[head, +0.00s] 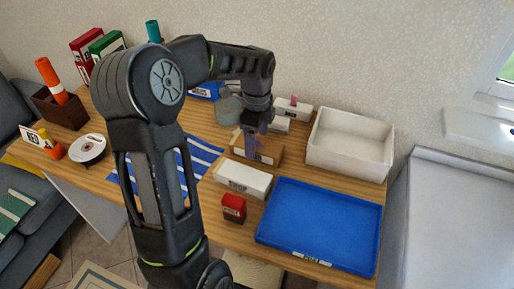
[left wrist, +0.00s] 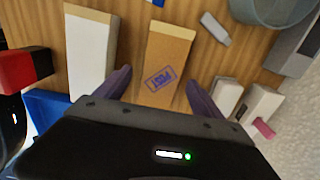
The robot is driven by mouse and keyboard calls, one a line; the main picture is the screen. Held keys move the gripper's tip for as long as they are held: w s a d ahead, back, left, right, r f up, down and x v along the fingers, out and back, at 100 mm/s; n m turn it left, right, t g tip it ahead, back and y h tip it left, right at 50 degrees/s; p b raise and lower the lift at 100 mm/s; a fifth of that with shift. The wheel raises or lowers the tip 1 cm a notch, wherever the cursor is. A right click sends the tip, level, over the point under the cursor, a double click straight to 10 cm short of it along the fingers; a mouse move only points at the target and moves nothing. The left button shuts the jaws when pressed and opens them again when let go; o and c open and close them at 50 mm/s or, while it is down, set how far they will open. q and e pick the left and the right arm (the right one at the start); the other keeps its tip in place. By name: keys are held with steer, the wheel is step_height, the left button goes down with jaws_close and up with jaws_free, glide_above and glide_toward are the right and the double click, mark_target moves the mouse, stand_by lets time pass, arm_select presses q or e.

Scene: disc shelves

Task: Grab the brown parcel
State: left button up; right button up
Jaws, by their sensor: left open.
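The brown parcel (left wrist: 165,60) lies on the wooden table and bears a blue stamp in the left wrist view. In the head view the brown parcel (head: 268,150) is partly hidden behind my left gripper (head: 249,150). The left gripper points down at it. In the left wrist view the two fingers of my left gripper (left wrist: 158,92) are spread apart, one on each side of the parcel's near end. I cannot tell whether they touch it. My right gripper is not in view.
A white box (head: 243,180) lies in front of the parcel, with a small red box (head: 234,208) nearer. A blue tray (head: 318,225) is at the right and a white bin (head: 349,168) behind it. A grey round container (left wrist: 272,8) and small white boxes (left wrist: 262,104) are close by.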

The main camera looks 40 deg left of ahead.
mark_target(257, 144)
arm_select(q)
steer(key=shift+f, duration=1.5)
steer(key=c, duration=1.6)
steer(key=shift+r, duration=0.15)
step_height(257, 144, up, 10)
steer(key=shift+f, duration=0.1)
